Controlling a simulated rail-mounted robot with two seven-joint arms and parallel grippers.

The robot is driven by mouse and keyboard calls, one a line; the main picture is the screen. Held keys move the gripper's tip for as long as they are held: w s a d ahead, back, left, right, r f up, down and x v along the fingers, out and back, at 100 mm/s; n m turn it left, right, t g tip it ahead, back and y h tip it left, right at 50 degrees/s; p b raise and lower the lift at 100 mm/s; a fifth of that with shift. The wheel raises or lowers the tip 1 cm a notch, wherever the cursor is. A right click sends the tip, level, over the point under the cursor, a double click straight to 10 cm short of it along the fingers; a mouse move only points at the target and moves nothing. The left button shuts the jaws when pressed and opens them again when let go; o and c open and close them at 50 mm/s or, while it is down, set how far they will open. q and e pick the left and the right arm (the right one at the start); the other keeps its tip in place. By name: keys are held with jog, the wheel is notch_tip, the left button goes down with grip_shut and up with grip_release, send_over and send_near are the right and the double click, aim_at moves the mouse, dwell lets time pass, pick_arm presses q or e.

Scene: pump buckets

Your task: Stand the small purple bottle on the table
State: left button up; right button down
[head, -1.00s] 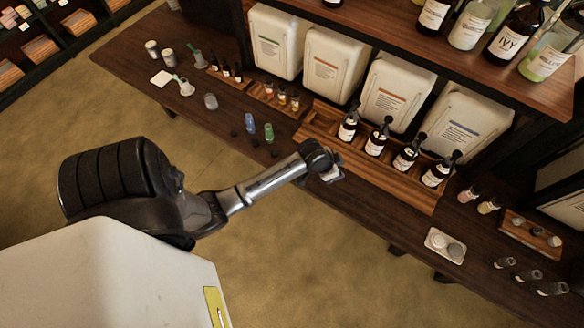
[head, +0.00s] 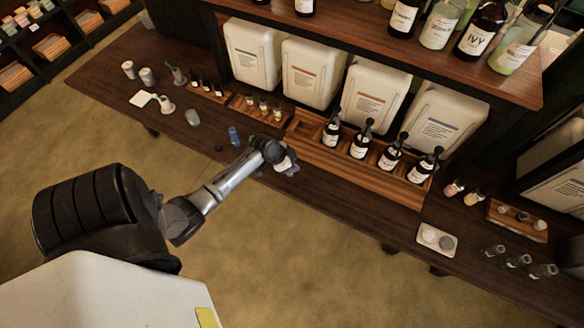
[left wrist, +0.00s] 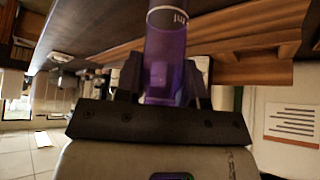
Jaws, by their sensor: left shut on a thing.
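The small purple bottle (left wrist: 166,62) is see-through, with a pale line and lettering on it. In the left wrist view it lies between the fingers of my left gripper (left wrist: 161,85), which is shut on it. Its far end runs out of the top of that view. In the head view my left gripper (head: 287,163) is over the front part of the dark wooden table (head: 330,185), left of the pump bottles. My own wrist hides most of the bottle there, and I cannot tell whether it touches the table. My right gripper is not in view.
A small blue bottle (head: 233,136) stands left of my gripper. Dark pump bottles (head: 360,145) stand in a wooden tray (head: 390,178) to the right. Small vials in a rack (head: 262,108) and white canisters (head: 313,72) are behind. The table's front strip right of my gripper is clear.

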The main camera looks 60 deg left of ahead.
pick_arm(q)
jog(key=shift+f, duration=2)
jog(key=shift+f, duration=0.2)
jog(key=o, duration=1)
